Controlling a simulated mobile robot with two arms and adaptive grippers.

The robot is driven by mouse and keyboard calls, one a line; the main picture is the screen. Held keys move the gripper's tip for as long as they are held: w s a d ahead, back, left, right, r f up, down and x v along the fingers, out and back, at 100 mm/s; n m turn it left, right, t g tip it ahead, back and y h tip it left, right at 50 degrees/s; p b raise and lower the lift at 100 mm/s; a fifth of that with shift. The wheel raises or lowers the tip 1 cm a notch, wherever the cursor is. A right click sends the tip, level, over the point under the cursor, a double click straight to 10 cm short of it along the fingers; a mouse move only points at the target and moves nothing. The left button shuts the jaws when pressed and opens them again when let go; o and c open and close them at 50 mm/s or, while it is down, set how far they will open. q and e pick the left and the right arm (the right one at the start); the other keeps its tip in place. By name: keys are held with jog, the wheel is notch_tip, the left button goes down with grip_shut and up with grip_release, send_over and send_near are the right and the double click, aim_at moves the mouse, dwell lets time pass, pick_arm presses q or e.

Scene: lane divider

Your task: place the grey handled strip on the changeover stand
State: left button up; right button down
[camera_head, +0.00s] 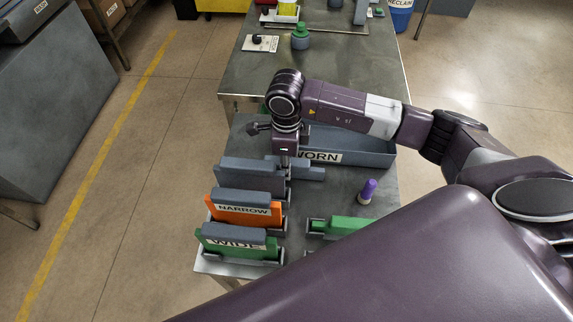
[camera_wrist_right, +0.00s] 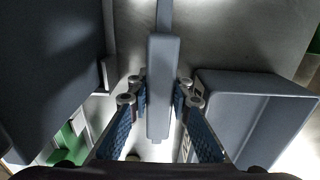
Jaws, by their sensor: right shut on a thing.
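My right gripper (camera_head: 286,162) points down over the near table, beside the back end of the left-hand row of strips. In the right wrist view, its two fingers (camera_wrist_right: 160,112) close on the long grey handle of the grey handled strip (camera_wrist_right: 163,75). In the head view, a grey bar (camera_head: 307,173) shows just right of the fingers, probably part of that strip; the gripper hides where it meets the grey panel (camera_head: 248,183) at left. A low stand with dark end brackets (camera_head: 312,229) holds a green piece; I cannot tell whether this is the changeover stand. My left gripper is out of view.
An orange NARROW strip (camera_head: 243,210) and a green WIDE strip (camera_head: 237,244) stand in front of the grey panel. A grey WORN bin (camera_head: 365,152) lies behind, right of the gripper. A purple-topped bottle (camera_head: 367,191) stands on the table's right side.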

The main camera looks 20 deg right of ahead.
jog(key=c, duration=1.8)
grip_release()
jog(key=shift+o, duration=0.2)
jog(key=shift+r, duration=0.15)
notch_tip(320, 180, up, 11)
jog(key=shift+r+b, duration=0.15)
jog(key=shift+b, duration=1)
jog(key=shift+r, duration=0.25)
